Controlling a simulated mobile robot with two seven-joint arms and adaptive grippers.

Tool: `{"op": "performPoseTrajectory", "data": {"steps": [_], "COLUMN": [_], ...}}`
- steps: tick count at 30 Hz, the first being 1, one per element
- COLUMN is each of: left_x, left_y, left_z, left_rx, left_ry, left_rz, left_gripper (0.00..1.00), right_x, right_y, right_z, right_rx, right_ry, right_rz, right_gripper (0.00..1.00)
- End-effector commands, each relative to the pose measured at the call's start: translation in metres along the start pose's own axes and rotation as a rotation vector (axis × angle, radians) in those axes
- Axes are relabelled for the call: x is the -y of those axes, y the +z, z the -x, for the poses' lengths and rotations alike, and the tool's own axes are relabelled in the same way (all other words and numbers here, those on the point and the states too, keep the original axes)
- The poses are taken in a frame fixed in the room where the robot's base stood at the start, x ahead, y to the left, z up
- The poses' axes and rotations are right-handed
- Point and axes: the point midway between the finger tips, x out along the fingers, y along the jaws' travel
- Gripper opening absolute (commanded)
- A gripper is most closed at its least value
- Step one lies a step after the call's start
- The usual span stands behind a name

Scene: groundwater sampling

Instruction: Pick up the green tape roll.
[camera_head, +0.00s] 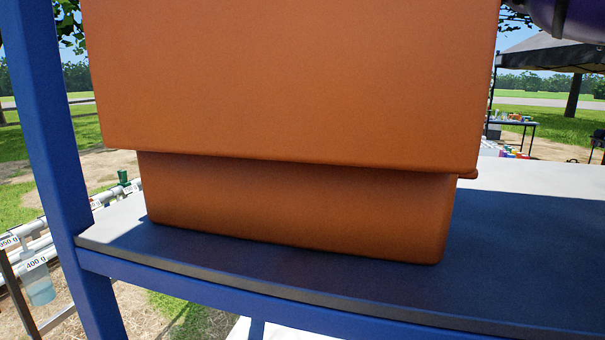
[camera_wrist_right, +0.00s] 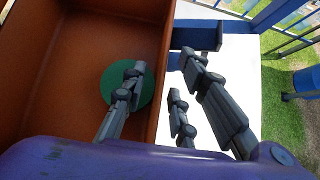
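The green tape roll (camera_wrist_right: 109,80) shows in the right wrist view as a flat green disc inside the orange bin (camera_wrist_right: 60,65), close to the bin's right wall. One dark grey finger partly covers it. My right gripper (camera_wrist_right: 158,79) is open, with one finger in front of the roll and two fingers to the right of the bin wall, in front of a white surface. I cannot tell whether the finger touches the roll. In the head view the orange bin (camera_head: 290,80) hides the roll and the right gripper. My left gripper is in neither view.
The orange bin stands on a grey shelf top (camera_head: 520,240) with a blue frame (camera_head: 55,130). The shelf is clear to the right of the bin. A blue post and rails (camera_wrist_right: 298,35) are at the right in the wrist view. A canopy and table (camera_head: 517,122) stand far off.

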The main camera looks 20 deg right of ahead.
Motion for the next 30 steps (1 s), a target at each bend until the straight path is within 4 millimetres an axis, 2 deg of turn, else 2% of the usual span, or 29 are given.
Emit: {"op": "performPoseTrajectory", "data": {"steps": [3,9,15,30], "left_x": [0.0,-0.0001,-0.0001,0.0], "left_y": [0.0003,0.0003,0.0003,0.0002], "left_z": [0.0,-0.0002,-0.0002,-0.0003], "left_rx": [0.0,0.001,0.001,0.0], "left_ry": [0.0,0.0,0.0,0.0], "left_rz": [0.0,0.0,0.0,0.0], "left_gripper": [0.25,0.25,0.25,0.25], "right_x": [0.0004,0.0004,0.0004,0.0002], "right_y": [-0.0006,-0.0004,-0.0004,0.0017], "right_z": [-0.0076,-0.0078,-0.0076,-0.0063], "right_rx": [-0.001,0.001,0.001,0.006], "right_ry": [0.0,0.0,0.0,-0.001], "right_rz": [-0.001,-0.001,-0.001,-0.001], "right_gripper": [0.27,0.27,0.0,0.0]}}
